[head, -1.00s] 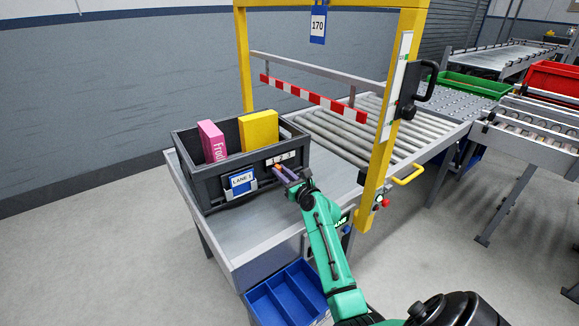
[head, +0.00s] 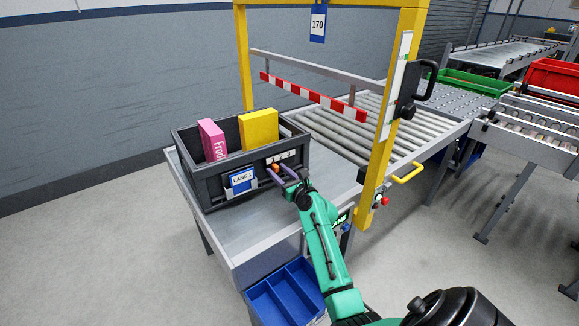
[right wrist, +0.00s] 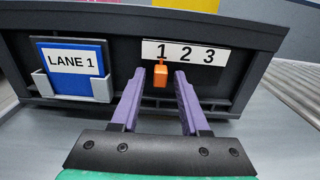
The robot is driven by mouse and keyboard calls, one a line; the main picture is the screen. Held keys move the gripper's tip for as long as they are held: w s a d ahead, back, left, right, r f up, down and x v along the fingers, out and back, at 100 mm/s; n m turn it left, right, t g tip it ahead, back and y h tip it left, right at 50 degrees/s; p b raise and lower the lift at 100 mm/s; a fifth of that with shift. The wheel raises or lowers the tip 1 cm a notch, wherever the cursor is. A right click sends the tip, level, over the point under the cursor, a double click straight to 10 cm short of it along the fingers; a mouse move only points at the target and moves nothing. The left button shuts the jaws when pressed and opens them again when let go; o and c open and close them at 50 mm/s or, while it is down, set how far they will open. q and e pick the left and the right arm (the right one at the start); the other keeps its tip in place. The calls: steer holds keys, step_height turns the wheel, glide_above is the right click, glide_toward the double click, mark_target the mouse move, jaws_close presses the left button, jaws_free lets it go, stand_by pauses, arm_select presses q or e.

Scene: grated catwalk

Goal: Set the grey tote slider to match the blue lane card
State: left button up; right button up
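The grey tote (head: 225,190) stands on the metal table, with a blue lane card (head: 241,180) reading "LANE 1" in a holder on its front. The card also shows in the right wrist view (right wrist: 75,68). The orange slider (right wrist: 160,74) sits on the tote's front, its pointer under the 1 of a white "1 2 3" strip (right wrist: 185,53). My right gripper (right wrist: 159,80) is open, one purple finger on each side of the slider. Gaps show between it and both fingers. In the head view the gripper (head: 276,171) is at the tote's front. My left gripper is not in view.
A pink box (head: 212,140) and a yellow box (head: 258,130) stand in the tote. A yellow frame post (head: 380,150) with a black handle rises right of my right arm. A roller conveyor (head: 345,130) lies behind. Blue bins (head: 287,295) hang below the table's front.

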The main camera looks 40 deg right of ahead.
steer(key=shift+s+r+p, duration=0.1)
steer(key=shift+s+p, duration=0.3)
steer(key=shift+s, duration=0.1)
steer(key=s+p, duration=0.1)
steer(key=s, duration=0.1)
steer(key=shift+s+a, duration=0.1)
steer(key=shift+s, duration=0.25)
steer(key=shift+s+a+p, duration=0.15)
steer(key=shift+s+p, duration=0.3)
steer(key=shift+s, duration=1.2)
